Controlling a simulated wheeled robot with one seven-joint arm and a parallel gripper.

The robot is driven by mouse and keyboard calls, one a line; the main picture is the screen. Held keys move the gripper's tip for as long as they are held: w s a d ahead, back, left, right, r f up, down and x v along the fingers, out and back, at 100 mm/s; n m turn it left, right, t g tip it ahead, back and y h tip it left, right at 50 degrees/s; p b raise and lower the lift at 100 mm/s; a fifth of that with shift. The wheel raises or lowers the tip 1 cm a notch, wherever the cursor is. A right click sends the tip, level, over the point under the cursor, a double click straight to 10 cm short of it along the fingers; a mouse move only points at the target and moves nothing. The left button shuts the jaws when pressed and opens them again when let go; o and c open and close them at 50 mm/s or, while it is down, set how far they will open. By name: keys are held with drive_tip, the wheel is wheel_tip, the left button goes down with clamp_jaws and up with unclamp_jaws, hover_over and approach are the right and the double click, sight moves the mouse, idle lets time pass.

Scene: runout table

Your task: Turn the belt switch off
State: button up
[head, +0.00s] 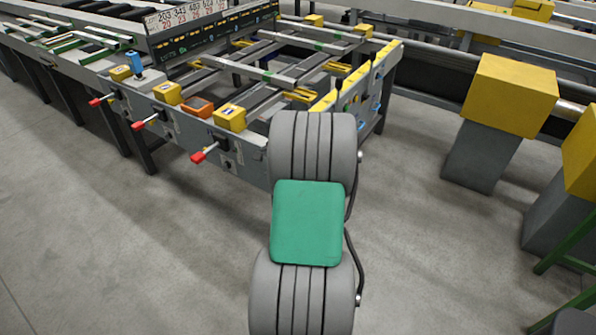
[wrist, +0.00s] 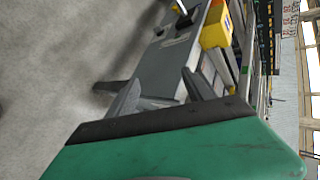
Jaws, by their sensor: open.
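The runout table's front panel (head: 185,125) carries three red-handled levers: a left one (head: 98,101), a middle one (head: 141,124) and a right one (head: 202,155). Yellow boxes (head: 230,117) and an orange box (head: 198,107) sit along its top edge. I cannot tell which of these is the belt switch. My gripper (wrist: 160,92) is open and empty in the wrist view, its fingers pointing at the grey panel. A yellow box (wrist: 215,27) and a black lever mount (wrist: 184,18) lie beyond the fingertips. In the head view my arm hides the gripper.
A blue-topped part (head: 135,62) stands on the table's left side. A sign board (head: 210,30) rises behind. Yellow blocks on grey posts (head: 510,95) stand to the right, with green rails (head: 572,255) at the lower right. The floor at lower left is clear.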

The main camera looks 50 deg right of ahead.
drive_tip(key=s+d+f+m+h, duration=0.2)
drive_tip(key=s+d+f+m, duration=0.15)
drive_tip(key=d, duration=0.25)
drive_tip(key=s+d+f+m+h, duration=0.1)
drive_tip(key=s+d+f+m, duration=0.1)
drive_tip(key=s+d+m, duration=0.3)
drive_tip(key=w+d+f+n+b, duration=0.1)
drive_tip(key=w+d+f, duration=0.3)
drive_tip(key=w, duration=0.3)
drive_tip(key=shift+w+t, duration=0.2)
drive_tip(key=shift+t, duration=0.2)
drive_tip(key=shift+n, duration=0.25)
clamp_jaws()
